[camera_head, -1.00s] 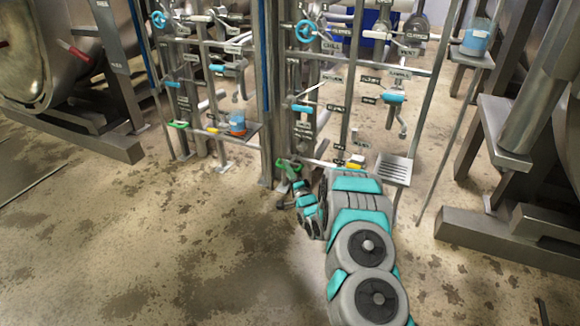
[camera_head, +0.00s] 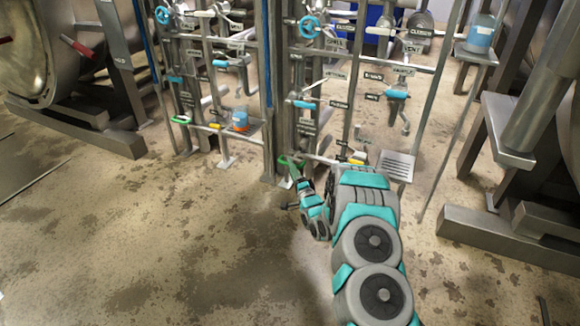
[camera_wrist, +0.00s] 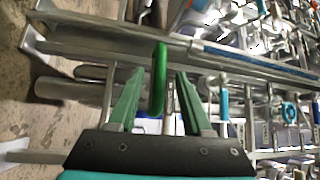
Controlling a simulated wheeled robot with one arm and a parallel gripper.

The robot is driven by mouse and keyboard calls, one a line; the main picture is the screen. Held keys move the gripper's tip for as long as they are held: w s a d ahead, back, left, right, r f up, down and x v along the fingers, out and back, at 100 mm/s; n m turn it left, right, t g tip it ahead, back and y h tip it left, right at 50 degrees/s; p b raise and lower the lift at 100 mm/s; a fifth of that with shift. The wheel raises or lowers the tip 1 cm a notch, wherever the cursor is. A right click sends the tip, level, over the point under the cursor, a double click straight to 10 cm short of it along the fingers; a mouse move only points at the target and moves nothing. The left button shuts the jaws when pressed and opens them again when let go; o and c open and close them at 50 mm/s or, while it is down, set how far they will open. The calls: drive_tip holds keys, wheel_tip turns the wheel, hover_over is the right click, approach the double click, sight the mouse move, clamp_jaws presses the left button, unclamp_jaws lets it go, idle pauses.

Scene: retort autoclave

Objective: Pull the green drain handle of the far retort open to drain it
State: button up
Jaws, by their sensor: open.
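The green drain handle (camera_wrist: 159,78) at the foot of the right-hand valve panel shows upright in the wrist view, in the gap between my fingers. My gripper (camera_wrist: 158,92) is open, with one green finger on each side of the handle and no clear contact. In the head view, my gripper (camera_head: 296,176) reaches up to this green handle (camera_head: 288,160) low on the panel post, and partly overlaps it. A second green handle (camera_head: 180,119) sits low on the left-hand panel, away from my arm. The pictures do not make clear which retort is the far one.
Blue valve wheels (camera_head: 309,27), pipes and labels fill the panel above the handle. A left shelf bears a blue-and-orange container (camera_head: 240,119). The stained floor (camera_head: 150,240) in front is open.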

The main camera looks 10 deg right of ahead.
drive_tip(key=shift+v, duration=2.9)
drive_tip(key=shift+p, duration=0.3)
wheel_tip(320, 180, up, 8)
drive_tip(key=n+g+h+p, duration=0.1)
drive_tip(key=n+g+p, duration=0.2)
drive_tip(key=n+g, duration=0.15)
drive_tip(key=s+d+r+n+g+h+p, duration=0.25)
drive_tip(key=s+r+g, duration=0.25)
drive_tip(key=s+r, duration=0.45)
drive_tip(key=s+r+n+g+p, duration=0.1)
drive_tip(key=s+r, duration=0.4)
drive_tip(key=s, duration=1.1)
drive_tip(key=s+r+n+g+h+p, duration=0.1)
drive_tip(key=s+r+g, duration=0.4)
drive_tip(key=s, duration=1.1)
drive_tip(key=s+r+n+g+p, duration=0.3)
drive_tip(key=s+r+n+g, duration=0.1)
drive_tip(key=s, duration=1.2)
drive_tip(key=shift+s+a+r+n+g, duration=0.15)
drive_tip(key=shift+a+r+n+g, duration=0.15)
drive_tip(key=shift+r+g, duration=0.25)
